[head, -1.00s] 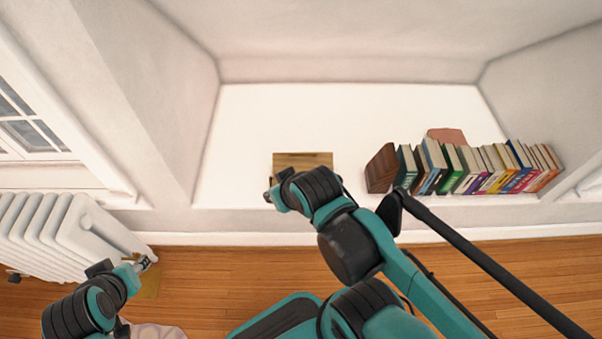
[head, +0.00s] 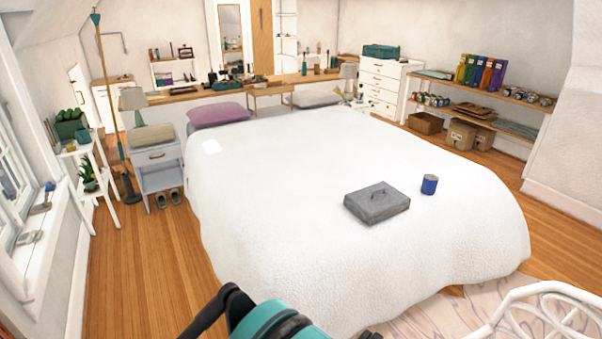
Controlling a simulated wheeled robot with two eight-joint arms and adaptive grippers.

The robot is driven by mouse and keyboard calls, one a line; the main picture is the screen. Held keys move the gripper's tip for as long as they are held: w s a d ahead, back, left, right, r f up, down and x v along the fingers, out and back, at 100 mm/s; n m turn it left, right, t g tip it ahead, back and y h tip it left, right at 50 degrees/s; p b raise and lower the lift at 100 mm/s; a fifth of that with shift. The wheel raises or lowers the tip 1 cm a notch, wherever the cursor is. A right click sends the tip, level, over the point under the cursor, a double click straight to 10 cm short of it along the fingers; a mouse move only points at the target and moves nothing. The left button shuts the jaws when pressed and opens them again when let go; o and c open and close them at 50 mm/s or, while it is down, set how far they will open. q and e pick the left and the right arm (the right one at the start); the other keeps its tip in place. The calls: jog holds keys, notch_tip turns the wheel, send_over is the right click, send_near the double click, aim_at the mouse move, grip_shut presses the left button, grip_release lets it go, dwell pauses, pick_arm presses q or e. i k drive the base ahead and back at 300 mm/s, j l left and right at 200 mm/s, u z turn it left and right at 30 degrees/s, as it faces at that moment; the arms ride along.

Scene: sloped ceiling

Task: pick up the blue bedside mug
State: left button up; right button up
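A blue mug (head: 429,185) stands upright on the white bed (head: 300,190), near the bed's right front part. A grey lidded box (head: 377,203) with a handle lies just left of it, apart from it. A teal and black part of one of my arms shows at the bottom edge, well short of the mug. Neither gripper's fingers show in the head view.
A white drawer chest (head: 384,88) and shelves (head: 480,100) stand behind right. A white curved metal frame (head: 545,315) is at lower right. Wood floor is open on the left.

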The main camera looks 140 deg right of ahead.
aim_at(430, 182)
jog(key=z, duration=7.75)
jog(key=i+l+z, duration=0.1)
jog(key=z, duration=0.3)
jog(key=i+l+z, duration=0.2)
jog(key=z, duration=0.25)
jog(key=i+l+z, duration=0.15)
jog(key=z, duration=0.25)
jog(key=i+l+z, duration=0.1)
jog(key=z, duration=0.35)
jog(key=i+j+u, duration=0.15)
jog(key=i+u, duration=0.65)
jog(key=i+l+u, duration=0.15)
jog(key=i+u, duration=0.25)
jog(key=i, duration=0.15)
jog(key=i+l+u, duration=0.4)
jog(key=i+j+u, duration=0.4)
jog(key=i, duration=0.25)
jog(key=i+u, duration=0.4)
jog(key=i, duration=0.25)
jog(key=i+u, duration=0.4)
jog(key=i, duration=0.25)
jog(key=i+u, duration=0.35)
jog(key=i, duration=0.2)
jog(key=i+l+u, duration=0.3)
jog(key=i, duration=0.25)
